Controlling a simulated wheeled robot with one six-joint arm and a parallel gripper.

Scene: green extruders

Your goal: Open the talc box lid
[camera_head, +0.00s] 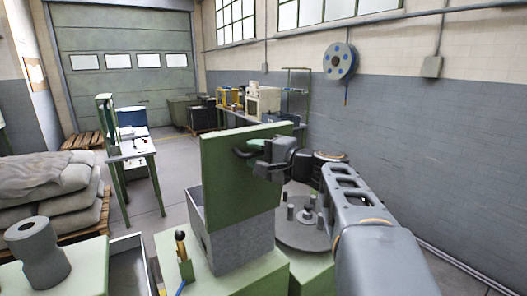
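The talc box (236,243) is a grey metal bin on a pale green bench at the lower middle. Its green lid (230,178) stands raised, nearly upright, above the box, and a strip of the box opening shows at the left. My gripper (248,152) is at the lid's upper right, with dark fingers in front of the green panel. A small green piece (262,142) shows by the fingers. I cannot tell whether the fingers touch or grip the lid. My arm comes in from the lower right.
A round grey plate with pegs (302,234) is right of the box, under my arm. A small tool with a wooden knob (181,243) stands at the box's left. A grey spool-shaped part (38,250) and sacks (45,185) are at the left. Open floor lies beyond.

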